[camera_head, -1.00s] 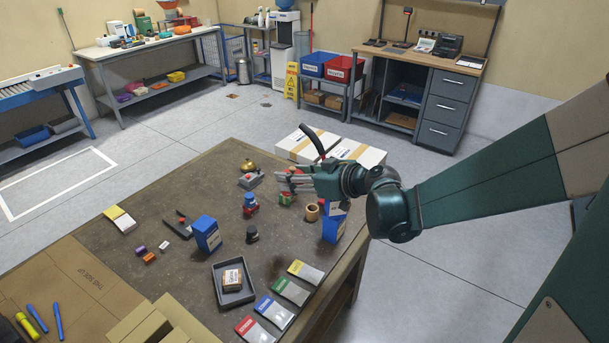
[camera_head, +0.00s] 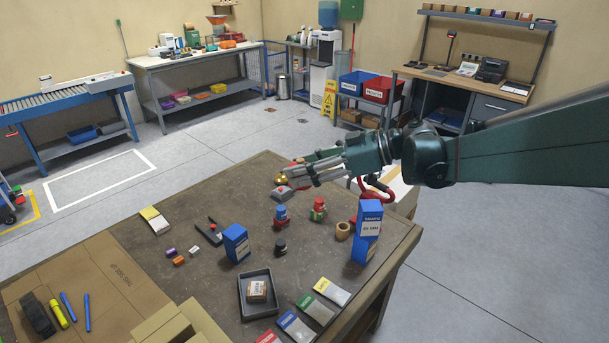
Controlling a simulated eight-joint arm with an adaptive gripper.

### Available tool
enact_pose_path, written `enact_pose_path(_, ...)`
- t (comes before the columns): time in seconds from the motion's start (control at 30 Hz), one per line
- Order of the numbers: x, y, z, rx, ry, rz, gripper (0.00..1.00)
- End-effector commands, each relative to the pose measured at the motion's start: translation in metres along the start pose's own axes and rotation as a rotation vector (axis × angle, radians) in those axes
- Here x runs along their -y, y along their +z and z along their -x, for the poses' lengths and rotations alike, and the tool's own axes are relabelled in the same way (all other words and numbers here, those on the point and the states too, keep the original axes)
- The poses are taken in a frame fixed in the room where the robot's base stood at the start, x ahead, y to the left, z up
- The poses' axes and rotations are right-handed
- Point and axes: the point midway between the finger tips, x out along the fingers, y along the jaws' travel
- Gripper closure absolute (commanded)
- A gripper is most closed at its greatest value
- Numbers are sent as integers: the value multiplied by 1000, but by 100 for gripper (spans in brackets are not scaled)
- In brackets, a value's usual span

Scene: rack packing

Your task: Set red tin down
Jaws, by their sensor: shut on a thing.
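My gripper (camera_head: 292,177) is above the far part of the brown table (camera_head: 190,245), with its fingers pointing left. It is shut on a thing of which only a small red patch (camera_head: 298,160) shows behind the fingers. This is likely the red tin; its shape and underside are hidden. The gripper appears clear of the table top, though its height is hard to tell. Below it on the table is a red and green item (camera_head: 318,210), standing apart from the fingers.
A brass bell (camera_head: 281,179) and grey item (camera_head: 283,191) are close by the fingertips. A blue and red item (camera_head: 281,217), a roll of tape (camera_head: 343,231) and blue boxes (camera_head: 236,244) stand nearer. A dark tray (camera_head: 273,308) holds a small box. The left far table area is clear.

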Motion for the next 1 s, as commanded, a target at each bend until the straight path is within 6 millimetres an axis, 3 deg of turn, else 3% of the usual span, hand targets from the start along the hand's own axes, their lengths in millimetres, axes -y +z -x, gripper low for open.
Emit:
enact_pose_path(0.17, 4, -10, 3, 0, -28, 10, 95)
enact_pose_path(0.57, 3, 19, -9, 0, -27, 10, 95)
enact_pose_path(0.77, 3, 42, -19, 0, -27, 10, 95)
enact_pose_path(1.0, 2, 86, -37, 0, -27, 10, 95)
